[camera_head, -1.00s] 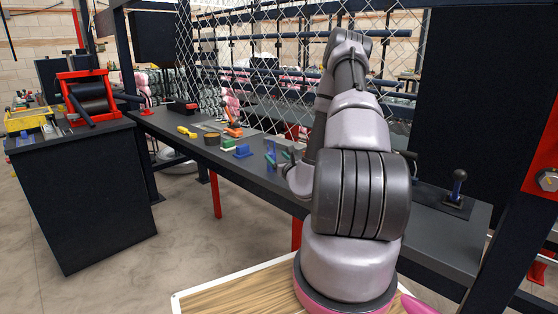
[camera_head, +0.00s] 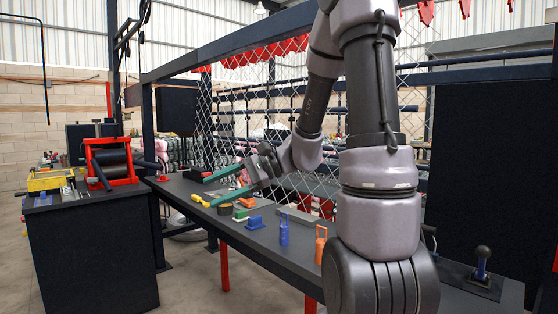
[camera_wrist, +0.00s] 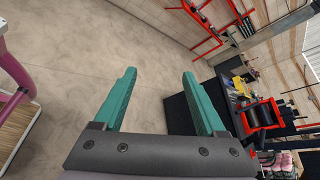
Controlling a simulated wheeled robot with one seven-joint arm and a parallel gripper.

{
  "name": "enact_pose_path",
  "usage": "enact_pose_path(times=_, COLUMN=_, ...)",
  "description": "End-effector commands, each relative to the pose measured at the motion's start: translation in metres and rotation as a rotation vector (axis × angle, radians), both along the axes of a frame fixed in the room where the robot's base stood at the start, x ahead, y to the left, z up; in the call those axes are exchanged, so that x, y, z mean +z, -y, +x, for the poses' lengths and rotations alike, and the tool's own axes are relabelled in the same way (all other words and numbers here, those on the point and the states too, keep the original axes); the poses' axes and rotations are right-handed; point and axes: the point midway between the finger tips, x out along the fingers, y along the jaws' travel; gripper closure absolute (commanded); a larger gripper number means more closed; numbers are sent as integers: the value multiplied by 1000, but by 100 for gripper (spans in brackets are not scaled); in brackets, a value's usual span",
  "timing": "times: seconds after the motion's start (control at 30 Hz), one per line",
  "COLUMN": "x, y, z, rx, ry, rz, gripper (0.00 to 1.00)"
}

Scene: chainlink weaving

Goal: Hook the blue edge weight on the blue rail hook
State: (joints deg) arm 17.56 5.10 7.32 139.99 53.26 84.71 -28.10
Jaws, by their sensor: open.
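The blue edge weight (camera_head: 284,230), a slim block with a loop-like top, stands upright on the dark workbench (camera_head: 225,232), near its front edge. My gripper (camera_head: 210,192) is raised above the bench, left of the blue weight and apart from it, its teal fingers pointing left. In the wrist view my gripper (camera_wrist: 159,73) is open, with nothing between the fingers. The wrist view looks over floor and does not show the weight. I cannot make out a blue rail hook; my arm covers part of the fence and rail.
An orange weight (camera_head: 320,245) stands right of the blue one. A low blue block (camera_head: 255,222), a green block (camera_head: 241,215) and yellow pieces lie farther left. The chain-link fence (camera_head: 235,115) rises behind the bench. A red-framed roller machine (camera_head: 110,163) stands at left.

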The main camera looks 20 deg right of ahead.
Motion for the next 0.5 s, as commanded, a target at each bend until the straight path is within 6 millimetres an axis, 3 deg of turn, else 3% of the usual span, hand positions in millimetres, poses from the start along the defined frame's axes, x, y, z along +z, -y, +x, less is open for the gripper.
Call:
enact_pose_path(times=0.1, x=9, y=1, z=-44, rx=132, ry=110, rz=-250, gripper=27)
enact_pose_path(times=0.2, x=14, y=15, z=-72, rx=208, ry=213, rz=-464, gripper=27)
enact_pose_path(times=0.33, x=27, y=43, z=-97, rx=254, ry=373, rz=-734, gripper=27)
enact_pose_path(times=0.5, x=56, y=80, z=-112, rx=243, ry=584, rz=-1012, gripper=27)
